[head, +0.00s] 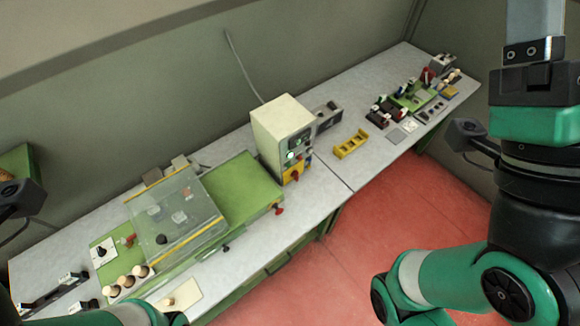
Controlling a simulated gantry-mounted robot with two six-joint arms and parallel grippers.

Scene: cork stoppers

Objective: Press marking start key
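A cream control box (275,128) stands on the bench near the middle of the head view. Its front panel has dark displays, a lit green spot (291,155) and several small keys. A yellow section with a red knob (295,175) is at its lower front. The key labels are too small to read, so I cannot tell which one is the marking start key. My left arm (140,314) shows at the bottom left and my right arm (440,270) at the right, both apart from the box. Neither gripper's fingers are in view.
Left of the box is a green machine bed (240,190) with a clear cover (175,212) and red knobs. Several cork stoppers (125,281) stand at its front left. A yellow holder (351,145) and a green fixture (412,97) lie to the right. The red floor is clear.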

